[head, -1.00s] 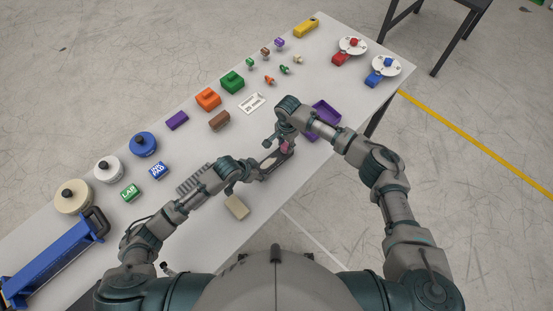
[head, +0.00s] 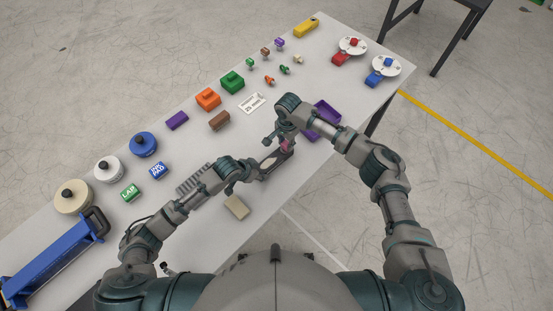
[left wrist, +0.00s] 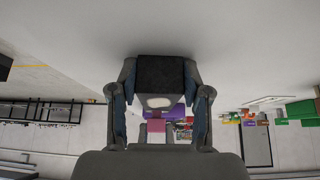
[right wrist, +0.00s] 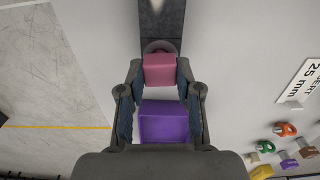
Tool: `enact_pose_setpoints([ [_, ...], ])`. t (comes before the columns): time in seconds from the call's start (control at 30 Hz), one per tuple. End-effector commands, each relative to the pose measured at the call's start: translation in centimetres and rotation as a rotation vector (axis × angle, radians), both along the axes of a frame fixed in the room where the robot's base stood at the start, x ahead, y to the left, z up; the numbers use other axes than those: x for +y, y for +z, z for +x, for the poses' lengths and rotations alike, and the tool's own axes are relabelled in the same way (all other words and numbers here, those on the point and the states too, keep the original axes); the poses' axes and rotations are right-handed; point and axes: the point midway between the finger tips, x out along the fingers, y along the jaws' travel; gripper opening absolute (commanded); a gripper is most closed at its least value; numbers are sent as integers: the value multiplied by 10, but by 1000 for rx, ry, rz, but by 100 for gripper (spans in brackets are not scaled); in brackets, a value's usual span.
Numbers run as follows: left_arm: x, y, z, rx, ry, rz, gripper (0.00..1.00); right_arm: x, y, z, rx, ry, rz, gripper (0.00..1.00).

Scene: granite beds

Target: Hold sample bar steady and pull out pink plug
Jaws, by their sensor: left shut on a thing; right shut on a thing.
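The dark sample bar (head: 271,170) is near the table's front edge in the head view. My left gripper (head: 252,172) is shut on it. In the left wrist view the black bar (left wrist: 160,72) sits between the fingers, with a pale oval on its near face. The pink plug (head: 286,146) is at the bar's right end in the head view. My right gripper (head: 284,138) is shut on it. In the right wrist view the pink block (right wrist: 160,69) is between the fingertips, against a grey rounded bar end. How deep it sits is hidden.
A purple tray (head: 328,111) lies right beside my right gripper. A ribbed grey rack (head: 193,180) and a beige block (head: 237,207) lie near my left arm. A white label card (head: 252,103) and coloured blocks lie farther back.

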Motion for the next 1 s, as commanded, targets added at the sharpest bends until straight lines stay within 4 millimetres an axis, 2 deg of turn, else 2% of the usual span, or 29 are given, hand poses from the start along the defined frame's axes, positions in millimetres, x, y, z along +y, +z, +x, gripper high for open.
enact_pose_setpoints([
  [0.6, 0, 0, 0, 1, -1, 0, 6, 0, 36, 0, 0, 0, 0, 0],
  [0.97, 0, 0, 0, 1, -1, 0, 6, 0, 40, 0, 0, -1, 0, 0],
  [1.0, 0, 0, 0, 1, -1, 0, 55, 0, 40, 0, 0, 0, 0, 0],
])
